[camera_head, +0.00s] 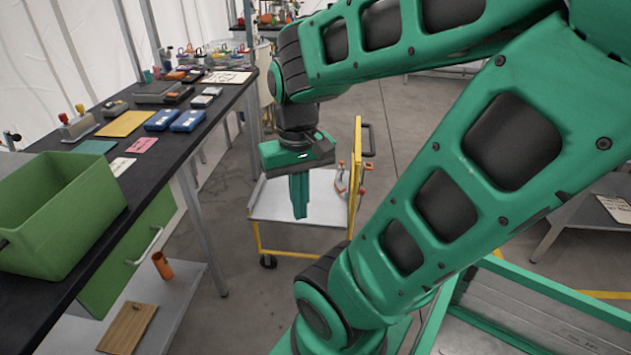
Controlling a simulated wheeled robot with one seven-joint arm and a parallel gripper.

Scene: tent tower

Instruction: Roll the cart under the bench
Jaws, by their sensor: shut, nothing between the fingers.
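The cart (277,212) is low, with a pale flat deck, a yellow frame and dark casters. Its upright yellow end (356,170) with a dark handle stands at the right. My gripper (299,212) points down over the deck, shut and empty; I cannot tell whether it touches the deck. The bench (198,148) has a black top and grey metal legs and runs along the left. The cart stands on the floor to the right of the bench, out in the aisle.
A green bin (62,213), blue boxes (187,121) and a yellow sheet (124,124) lie on the bench. A green drawer (130,255) hangs under it. A lower shelf (178,300) holds an orange cup (162,265) and a wooden board (128,328). Open floor lies beyond the cart.

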